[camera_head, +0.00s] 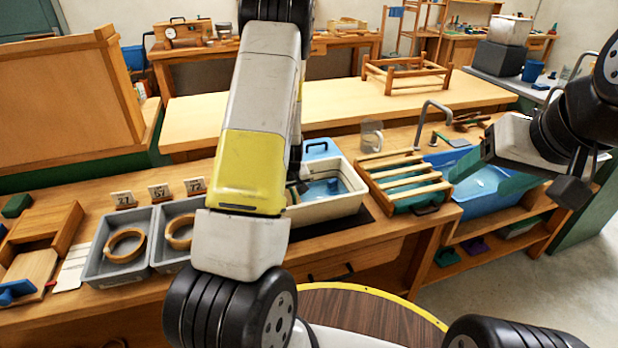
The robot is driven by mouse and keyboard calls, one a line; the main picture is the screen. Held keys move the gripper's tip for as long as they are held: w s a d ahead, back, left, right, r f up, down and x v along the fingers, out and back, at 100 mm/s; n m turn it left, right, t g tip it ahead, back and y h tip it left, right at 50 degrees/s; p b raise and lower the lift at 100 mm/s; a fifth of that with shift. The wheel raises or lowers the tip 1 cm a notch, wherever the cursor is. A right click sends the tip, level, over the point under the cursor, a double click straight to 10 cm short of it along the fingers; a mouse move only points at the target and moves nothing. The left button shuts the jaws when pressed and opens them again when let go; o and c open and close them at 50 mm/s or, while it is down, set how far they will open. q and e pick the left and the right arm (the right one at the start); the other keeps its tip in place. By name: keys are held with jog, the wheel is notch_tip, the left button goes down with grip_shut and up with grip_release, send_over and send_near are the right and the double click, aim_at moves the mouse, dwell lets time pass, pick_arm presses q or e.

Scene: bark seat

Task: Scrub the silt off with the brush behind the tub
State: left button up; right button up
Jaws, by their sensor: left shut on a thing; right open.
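A white tub (350,203) with blue water inside stands on the bench at the centre. My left arm crosses in front of its left side. My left gripper (297,187) shows only as a dark part at the tub's left inside. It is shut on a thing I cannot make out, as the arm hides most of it. A green-headed brush (457,142) lies behind the blue tub (481,190) at the right. My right gripper (532,172) is open and empty above the blue tub. I cannot make out any silt.
A slatted wooden rack (402,178) stands between the tubs, with a clear jug (371,136) and a tap (433,112) behind. Grey trays (119,271) with wooden rings are at the left.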

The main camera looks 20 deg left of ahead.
pick_arm(q)
jog(key=shift+s+a+r, duration=0.1)
jog(key=shift+s+a, duration=0.05)
jog(key=shift+a, duration=0.15)
